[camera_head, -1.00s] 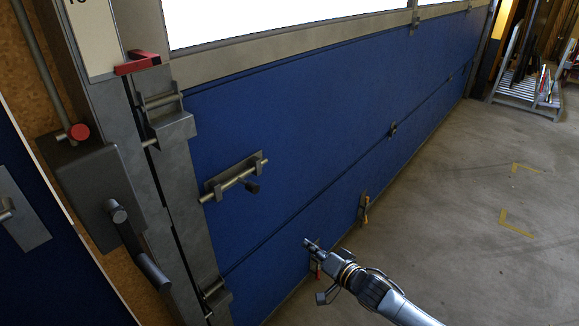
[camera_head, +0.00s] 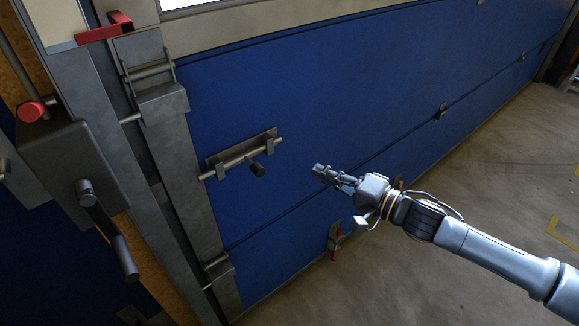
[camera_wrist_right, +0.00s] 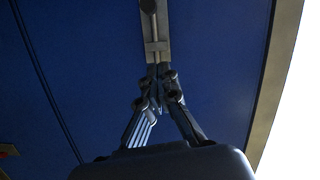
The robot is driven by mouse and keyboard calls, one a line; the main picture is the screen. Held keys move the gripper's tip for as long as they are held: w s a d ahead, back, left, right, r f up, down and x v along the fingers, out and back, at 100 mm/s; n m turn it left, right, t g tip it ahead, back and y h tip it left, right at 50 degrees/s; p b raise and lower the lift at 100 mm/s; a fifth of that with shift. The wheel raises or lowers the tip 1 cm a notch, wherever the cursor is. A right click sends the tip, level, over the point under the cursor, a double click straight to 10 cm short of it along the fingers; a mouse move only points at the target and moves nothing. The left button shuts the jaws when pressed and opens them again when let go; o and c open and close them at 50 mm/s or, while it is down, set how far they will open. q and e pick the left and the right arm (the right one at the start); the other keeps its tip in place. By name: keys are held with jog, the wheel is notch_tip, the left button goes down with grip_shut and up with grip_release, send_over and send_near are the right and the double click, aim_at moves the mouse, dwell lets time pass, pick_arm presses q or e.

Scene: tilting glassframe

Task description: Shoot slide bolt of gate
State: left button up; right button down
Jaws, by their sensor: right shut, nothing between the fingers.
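The rod's left end lies near the grey gate frame (camera_head: 180,190). My right gripper (camera_head: 319,172) is to the right of the bolt, apart from it, with its fingers together and empty. In the right wrist view the fingers (camera_wrist_right: 158,82) meet below the bolt plate (camera_wrist_right: 156,30) in the picture. My left gripper is out of view.
A grey box with a crank handle (camera_head: 110,235) and a red knob (camera_head: 32,112) stands at the left. A red lever (camera_head: 105,27) sits above the frame. A red-handled latch (camera_head: 335,242) is low on the gate.

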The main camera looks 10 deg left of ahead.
aim_at(251, 166)
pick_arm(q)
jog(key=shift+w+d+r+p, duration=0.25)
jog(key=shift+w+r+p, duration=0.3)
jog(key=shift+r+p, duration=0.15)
pick_arm(e)
jog(key=a+f, duration=0.1)
jog(key=a, duration=1)
jog(key=shift+w+a, duration=0.15)
jog(key=shift+w, duration=0.3)
jog(key=shift+f, duration=0.15)
